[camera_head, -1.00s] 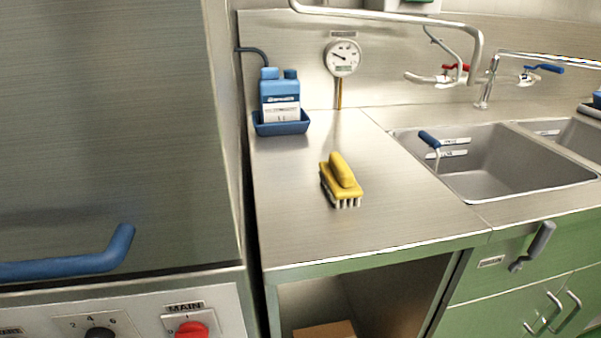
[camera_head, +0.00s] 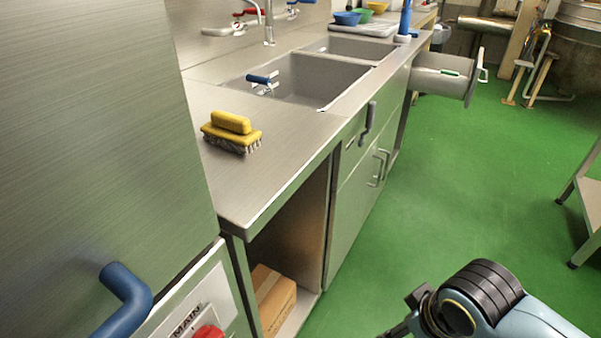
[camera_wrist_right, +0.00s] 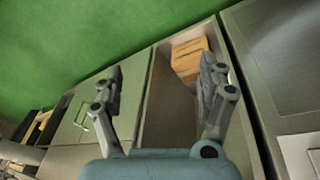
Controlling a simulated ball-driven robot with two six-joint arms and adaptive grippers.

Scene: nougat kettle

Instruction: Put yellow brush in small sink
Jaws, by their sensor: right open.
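The yellow brush (camera_head: 231,131) lies bristles down on the steel counter near its front left end, in the head view. Two sink basins are set in the counter beyond it: a large near one (camera_head: 310,80) and a smaller far one (camera_head: 352,47), the small sink. My right arm enters the head view at the bottom right, in front of the counter and well away from the brush. In the right wrist view my right gripper (camera_wrist_right: 168,90) is open and empty, facing the cabinet front. My left gripper is out of view.
A tall steel unit with a blue handle (camera_head: 126,296) stands at the left. Below the counter, an open bay holds a cardboard box (camera_head: 272,298), also seen in the right wrist view (camera_wrist_right: 188,60). Bowls (camera_head: 347,18) stand beyond the sinks.

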